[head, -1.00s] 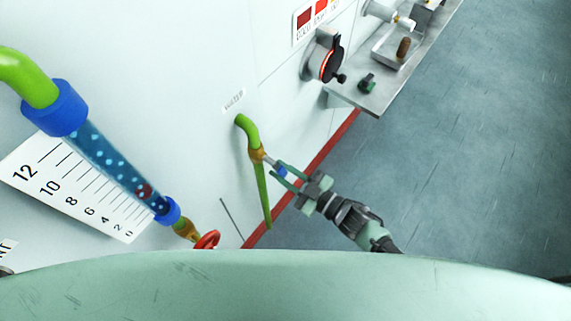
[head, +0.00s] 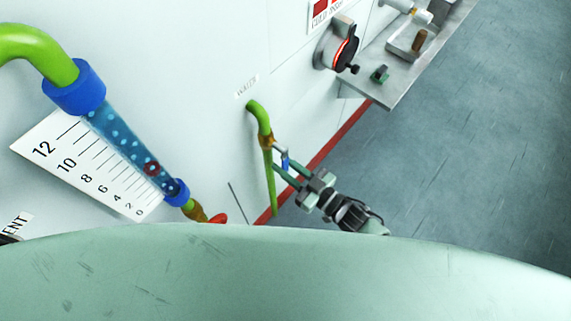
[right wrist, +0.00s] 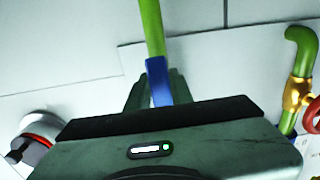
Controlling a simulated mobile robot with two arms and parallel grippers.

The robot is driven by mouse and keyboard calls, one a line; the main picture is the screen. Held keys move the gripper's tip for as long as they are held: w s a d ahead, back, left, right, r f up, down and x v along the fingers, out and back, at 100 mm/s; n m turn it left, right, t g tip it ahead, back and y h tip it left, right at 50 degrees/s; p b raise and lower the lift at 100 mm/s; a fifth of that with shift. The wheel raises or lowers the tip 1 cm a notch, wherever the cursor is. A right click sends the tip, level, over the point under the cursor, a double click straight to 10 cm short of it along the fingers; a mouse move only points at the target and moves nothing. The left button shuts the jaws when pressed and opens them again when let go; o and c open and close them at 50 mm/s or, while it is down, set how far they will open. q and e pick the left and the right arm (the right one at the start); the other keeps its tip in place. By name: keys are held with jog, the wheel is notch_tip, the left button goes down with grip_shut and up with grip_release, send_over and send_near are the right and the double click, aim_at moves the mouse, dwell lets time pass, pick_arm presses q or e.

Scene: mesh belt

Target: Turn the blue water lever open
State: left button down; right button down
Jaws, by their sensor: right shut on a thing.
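The blue water lever (head: 285,163) sticks out to the lower right from a brass valve (head: 266,142) on the green water pipe (head: 260,115), under the "WATER" label. My right gripper (head: 282,169) is at the lever, with its two fingers closed around the blue handle. In the right wrist view the blue handle (right wrist: 159,82) stands between the two fingers (right wrist: 158,94), and the gripper body hides its near end. The green pipe (right wrist: 152,30) runs up behind it. My left gripper is not in view.
A flow tube (head: 125,143) with a scale plate (head: 55,150) and a red handwheel (head: 217,219) is on the white wall to the left. A black dial (head: 340,50) and a metal shelf (head: 400,80) are at upper right. The floor (head: 440,165) on the right is clear.

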jog(key=shift+f, duration=0.1)
jog(key=c, duration=1.2)
grip_release()
jog(key=shift+c, duration=0.2)
jog(key=shift+d, duration=0.1)
jog(key=shift+s+d, duration=0.2)
jog(key=shift+d, duration=0.1)
jog(key=b+v, duration=0.1)
jog(key=v, duration=0.6)
jog(key=shift+b, duration=0.4)
